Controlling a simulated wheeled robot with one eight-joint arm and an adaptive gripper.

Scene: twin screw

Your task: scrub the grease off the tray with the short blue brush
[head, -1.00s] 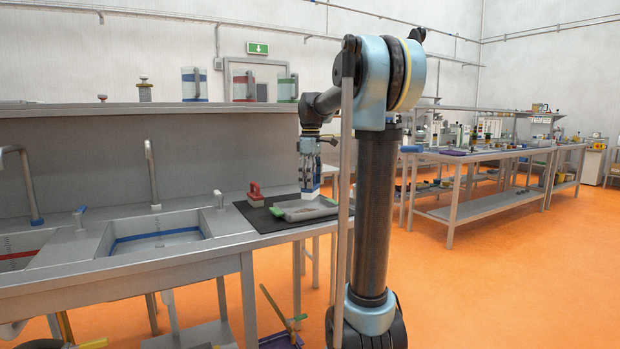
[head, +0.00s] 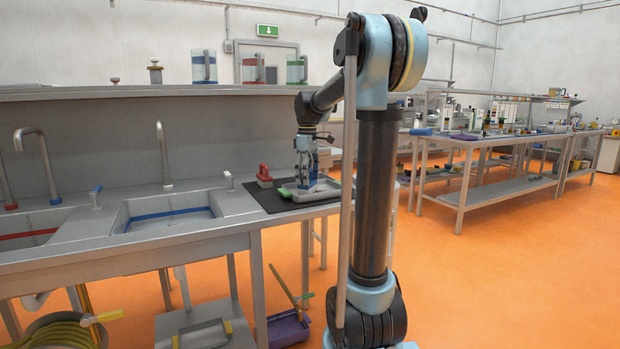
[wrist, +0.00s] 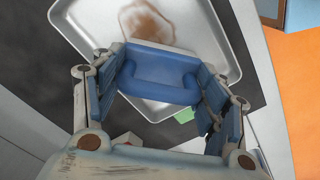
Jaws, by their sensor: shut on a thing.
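The grey metal tray (head: 325,192) lies on a black mat on the bench. In the wrist view the pale tray (wrist: 210,28) carries a brown grease smear (wrist: 147,24). My gripper (head: 306,187) is over the tray. In the wrist view my gripper (wrist: 160,80) is shut on the short blue brush (wrist: 160,72), whose blue body spans between the fingers. The smear lies just beyond the brush in that view.
A red-handled block (head: 264,176) stands on the black mat (head: 268,200) left of the tray. A green piece (wrist: 184,116) shows by the tray's near edge. A sink (head: 170,212) with a tap is further left. A shelf with jugs (head: 204,66) runs behind.

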